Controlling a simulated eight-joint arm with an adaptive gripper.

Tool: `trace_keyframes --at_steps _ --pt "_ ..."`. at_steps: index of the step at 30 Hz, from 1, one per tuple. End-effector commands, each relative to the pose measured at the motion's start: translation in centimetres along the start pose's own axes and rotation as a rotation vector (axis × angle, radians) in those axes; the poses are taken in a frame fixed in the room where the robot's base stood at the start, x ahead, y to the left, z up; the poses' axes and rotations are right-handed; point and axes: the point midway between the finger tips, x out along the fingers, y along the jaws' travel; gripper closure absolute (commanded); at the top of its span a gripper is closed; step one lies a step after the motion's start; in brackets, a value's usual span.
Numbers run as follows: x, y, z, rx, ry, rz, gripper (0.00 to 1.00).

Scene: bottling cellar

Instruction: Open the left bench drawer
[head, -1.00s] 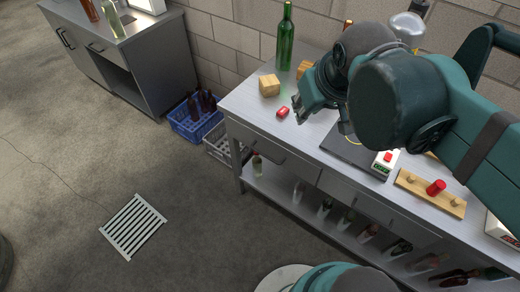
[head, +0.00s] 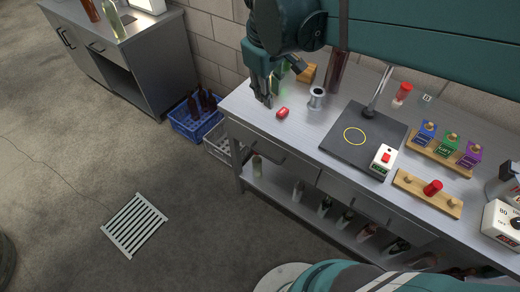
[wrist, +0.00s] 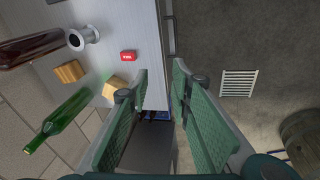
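The left bench drawer (head: 293,167) is a grey front under the left end of the metal bench top. It looks closed. A grey bar that looks like its handle (wrist: 170,36) runs along the bench edge at the top of the wrist view. My gripper (head: 264,98) is above the bench's left end, beyond the red block, with its fingers pointing down. In the wrist view its two green fingers (wrist: 160,72) are spread apart with nothing between them. The fingers are apart from the handle.
A red block (head: 282,113), a metal spool (head: 317,98) and a brown bottle (head: 337,72) stand on the bench. A green bottle (wrist: 62,118) and wooden blocks (wrist: 69,71) are near my gripper. A blue crate (head: 195,122) is on the floor left of the bench.

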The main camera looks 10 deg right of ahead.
Motion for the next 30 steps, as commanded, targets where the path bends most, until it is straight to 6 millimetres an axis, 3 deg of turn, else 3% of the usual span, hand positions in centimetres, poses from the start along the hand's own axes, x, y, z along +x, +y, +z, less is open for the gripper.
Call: trace_keyframes --at_steps 13,22,30 --pt "1.2 -1.3 -4.0 -0.156 -0.096 -0.017 0.78" --pt "7.0 -2.4 -3.1 -0.152 -0.094 -0.017 0.78" --pt "14.0 -3.8 -2.2 -0.152 -0.094 -0.016 0.78"
